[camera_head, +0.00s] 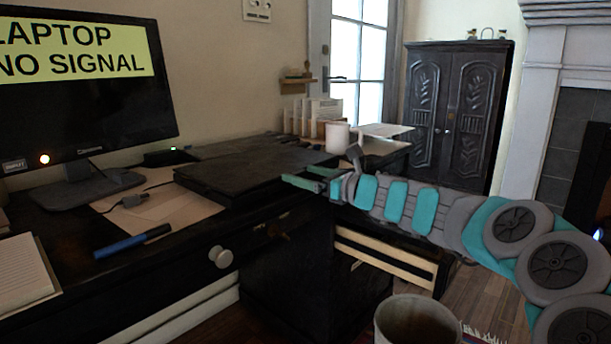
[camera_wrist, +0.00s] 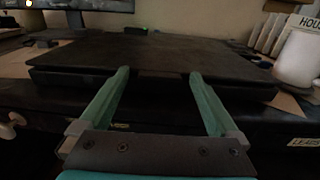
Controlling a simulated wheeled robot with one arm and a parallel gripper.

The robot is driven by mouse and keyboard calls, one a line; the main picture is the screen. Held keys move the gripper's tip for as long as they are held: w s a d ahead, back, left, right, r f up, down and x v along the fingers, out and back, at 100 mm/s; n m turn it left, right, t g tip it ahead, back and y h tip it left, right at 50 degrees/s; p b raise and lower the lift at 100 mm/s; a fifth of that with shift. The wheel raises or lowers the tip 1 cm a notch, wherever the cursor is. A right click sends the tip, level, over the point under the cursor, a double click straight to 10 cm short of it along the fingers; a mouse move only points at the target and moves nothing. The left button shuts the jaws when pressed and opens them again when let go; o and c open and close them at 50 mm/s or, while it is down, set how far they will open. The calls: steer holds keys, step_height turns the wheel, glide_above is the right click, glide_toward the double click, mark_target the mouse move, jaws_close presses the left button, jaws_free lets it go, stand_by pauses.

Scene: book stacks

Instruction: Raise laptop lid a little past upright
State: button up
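The laptop (camera_head: 250,168) is dark and lies on the black desk in the head view, its lid down flat or nearly so. In the wrist view the laptop (camera_wrist: 150,55) fills the middle, its front edge facing me. My gripper (camera_head: 308,179) is at the laptop's front right side in the head view. In the wrist view its two green fingers (camera_wrist: 160,76) are spread wide with nothing between them. The fingertips reach the laptop's front edge; I cannot tell whether they touch it.
A monitor (camera_head: 85,85) reading "LAPTOP NO SIGNAL" stands at left. A blue marker (camera_head: 132,241) and a cable plug (camera_head: 130,201) lie on the desk. A white mug (camera_head: 337,137) and a file holder (camera_head: 315,118) stand behind my gripper. A bin (camera_head: 416,322) is below.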

jaws_close()
stand_by(0.6)
